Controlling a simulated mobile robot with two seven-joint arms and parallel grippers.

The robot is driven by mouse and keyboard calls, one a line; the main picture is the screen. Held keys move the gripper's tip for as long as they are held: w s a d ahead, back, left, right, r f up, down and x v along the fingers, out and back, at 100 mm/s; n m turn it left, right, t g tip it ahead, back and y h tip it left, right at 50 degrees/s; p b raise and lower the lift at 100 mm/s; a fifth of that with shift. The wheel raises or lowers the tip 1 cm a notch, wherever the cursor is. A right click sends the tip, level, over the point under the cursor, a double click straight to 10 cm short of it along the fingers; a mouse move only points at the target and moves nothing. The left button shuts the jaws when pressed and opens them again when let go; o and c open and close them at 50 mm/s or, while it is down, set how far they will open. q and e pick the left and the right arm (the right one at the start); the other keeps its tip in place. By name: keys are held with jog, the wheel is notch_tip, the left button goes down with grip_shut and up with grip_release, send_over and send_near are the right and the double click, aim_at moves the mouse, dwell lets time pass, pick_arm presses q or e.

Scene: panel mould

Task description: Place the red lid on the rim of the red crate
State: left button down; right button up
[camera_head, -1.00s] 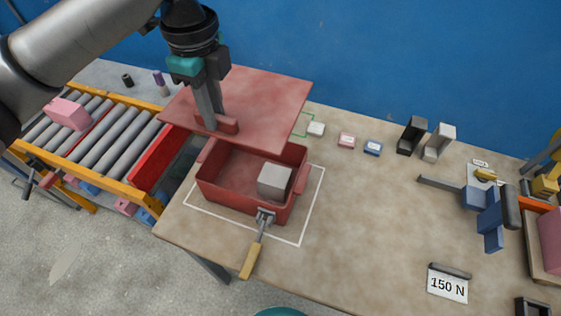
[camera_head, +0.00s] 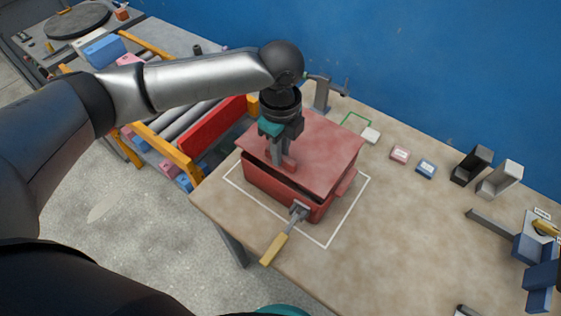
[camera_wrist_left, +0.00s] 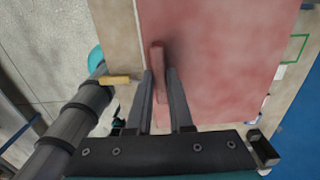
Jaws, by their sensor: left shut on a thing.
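The red lid (camera_head: 328,145) is a flat plate over the red crate (camera_head: 267,187) and covers most of its opening. A dark gap shows between the lid and the crate's near rim; whether the lid touches the far rim is hidden. My left gripper (camera_head: 284,160) is shut on the lid's red handle (camera_head: 290,166). In the left wrist view the fingers of my left gripper (camera_wrist_left: 160,78) stand on both sides of the handle (camera_wrist_left: 157,60), with the lid (camera_wrist_left: 225,55) beneath. The inside of the crate is hidden. My right gripper is not in view.
A clamp with a yellow handle (camera_head: 274,249) is at the crate's near side. A white outline (camera_head: 327,244) surrounds the crate. A grey post (camera_head: 322,93) stands behind. Small blocks and a blue fixture (camera_head: 538,262) are to the right. A roller conveyor (camera_head: 190,125) lies left.

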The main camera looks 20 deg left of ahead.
pick_arm(q)
jog(key=shift+f+b, duration=0.3)
jog(key=shift+f, duration=1.7)
jog(key=shift+f, duration=0.2)
jog(key=c, duration=0.8)
grip_release()
notch_tip(320, 180, up, 12)
jog(key=shift+r+p, duration=0.2)
jog(key=shift+p, duration=0.6)
